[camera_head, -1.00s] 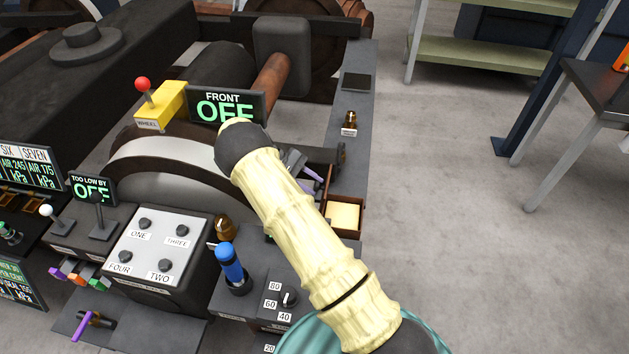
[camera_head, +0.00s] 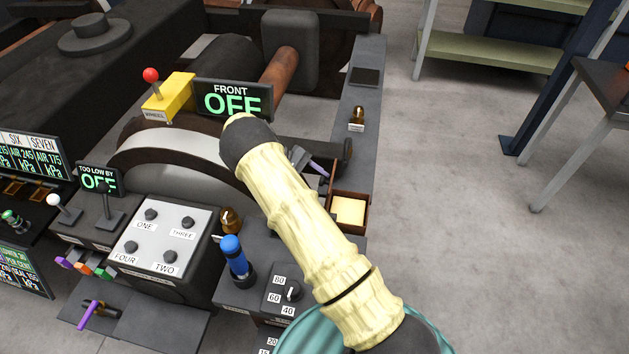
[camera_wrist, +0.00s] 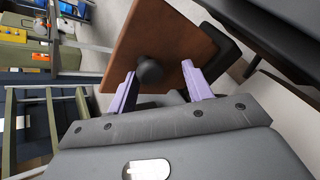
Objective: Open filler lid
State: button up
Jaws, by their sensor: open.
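A reddish-brown square lid (camera_wrist: 172,38) with a round black knob (camera_wrist: 149,71) fills the upper middle of the wrist view. My gripper (camera_wrist: 158,70) has its two purple fingers apart, one on either side of the knob; I cannot tell whether they touch it. In the head view a small brown box (camera_head: 347,228) stands uncovered, with pale yellow inside. A thin dark panel (camera_head: 332,178), seemingly the lid, stands upright at its left edge. My gripper shows there as a purple finger (camera_head: 318,169) just left of the panel, mostly hidden behind my arm.
A console with a blue-handled lever (camera_head: 235,257), a white button panel (camera_head: 160,235) and a FRONT OFF display (camera_head: 232,98) lies left of my arm. A small brass piece (camera_head: 357,117) sits behind the box. Open floor and a table (camera_head: 600,110) are to the right.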

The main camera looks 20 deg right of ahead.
jog(key=v, duration=0.7)
jog(key=shift+a+b, duration=0.15)
jog(key=shift+b, duration=0.3)
jog(key=shift+r, duration=0.15)
jog(key=s+d+r+m+t+y+p, duration=0.1)
jog(key=s+d+r+y+p, duration=0.1)
jog(key=s+r+y+p, duration=0.3)
jog(key=s+d+r+t+y, duration=0.1)
jog(key=s+d+r, duration=0.15)
jog(key=r, duration=0.35)
jog(key=s+a+r+m+t+y+p, duration=0.1)
jog(key=s+r+t+p, duration=0.1)
jog(key=s+r, duration=0.3)
jog(key=s+a+r+m+t+y+p, duration=0.1)
jog(key=s+r, duration=0.5)
jog(key=s, duration=0.6)
jog(key=t+y+p, duration=0.1)
jog(key=t+p, duration=0.1)
jog(key=shift+s+m+t, duration=0.3)
jog(key=shift+c, duration=0.4)
